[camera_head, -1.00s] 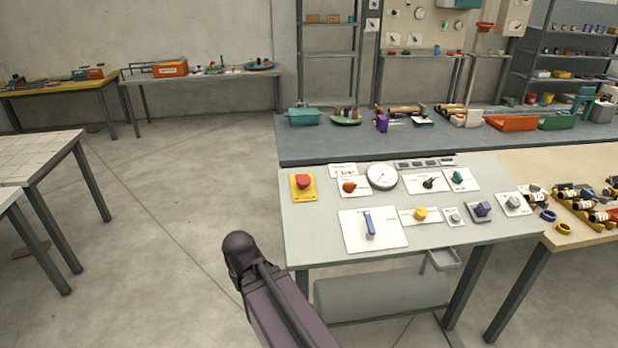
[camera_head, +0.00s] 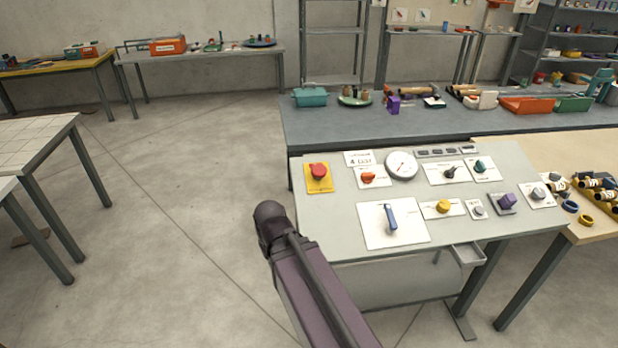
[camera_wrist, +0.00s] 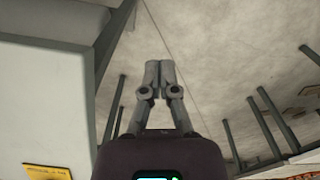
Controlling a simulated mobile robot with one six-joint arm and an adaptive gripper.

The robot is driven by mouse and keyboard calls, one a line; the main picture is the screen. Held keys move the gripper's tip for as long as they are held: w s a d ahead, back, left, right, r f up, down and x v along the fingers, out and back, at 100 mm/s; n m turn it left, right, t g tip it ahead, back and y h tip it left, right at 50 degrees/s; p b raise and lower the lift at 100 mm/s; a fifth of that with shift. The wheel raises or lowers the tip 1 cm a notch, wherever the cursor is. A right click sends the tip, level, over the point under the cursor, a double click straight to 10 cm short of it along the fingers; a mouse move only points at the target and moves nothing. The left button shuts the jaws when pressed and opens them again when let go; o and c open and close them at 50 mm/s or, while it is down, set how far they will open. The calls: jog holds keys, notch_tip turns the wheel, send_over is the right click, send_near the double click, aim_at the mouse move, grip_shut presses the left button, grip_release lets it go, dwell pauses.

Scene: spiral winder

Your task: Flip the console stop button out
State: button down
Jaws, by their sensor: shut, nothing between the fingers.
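The red stop button (camera_head: 318,171) sits on a yellow plate (camera_head: 319,186) at the far left corner of the grey console table (camera_head: 340,208). In the wrist view, the yellow plate (camera_wrist: 46,171) shows at the lower left edge, cut off by the frame; the button itself does not show there. My gripper (camera_wrist: 159,66) is shut and empty, with its fingertips together over the floor. In the head view my arm is at the left front of the console, and the fingers are hidden there. The gripper is apart from the button.
The console also holds a gauge (camera_head: 401,165), a blue lever (camera_head: 391,217), a yellow knob (camera_head: 443,206) and other knobs. A grey bench (camera_head: 450,127) stands behind it. A tiled table (camera_head: 38,146) stands at the left. The floor (camera_head: 170,220) between them is clear.

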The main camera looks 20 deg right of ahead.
jog(key=shift+w, duration=0.1)
jog(key=w+d+r+n+h, duration=0.1)
jog(key=w+d+n+h, duration=0.2)
jog(key=w, duration=0.3)
jog(key=w+d+r+n+g+h+b, duration=0.1)
jog(key=w+d+r+n+h, duration=0.1)
jog(key=w, duration=0.5)
jog(key=w+d+r+n+h+b, duration=0.1)
jog(key=w+d+r+n+h, duration=0.1)
jog(key=w+d+n+h, duration=0.2)
jog(key=shift+w+d+r+n+g+h, duration=0.1)
jog(key=shift+w+d+n+g+h, duration=0.1)
jog(key=shift+w+d+h, duration=0.5)
jog(key=shift+w+d+r+n+g+h, duration=0.15)
jog(key=shift+w+d, duration=0.3)
jog(key=shift+w, duration=0.5)
jog(key=w+r+n+h+b, duration=0.1)
jog(key=w+r+n+h, duration=0.1)
jog(key=w+r+h, duration=0.1)
jog(key=shift+w+d+r+g, duration=0.4)
jog(key=shift+w+r, duration=0.2)
jog(key=shift+w, duration=0.55)
jog(key=shift+n+h, duration=0.25)
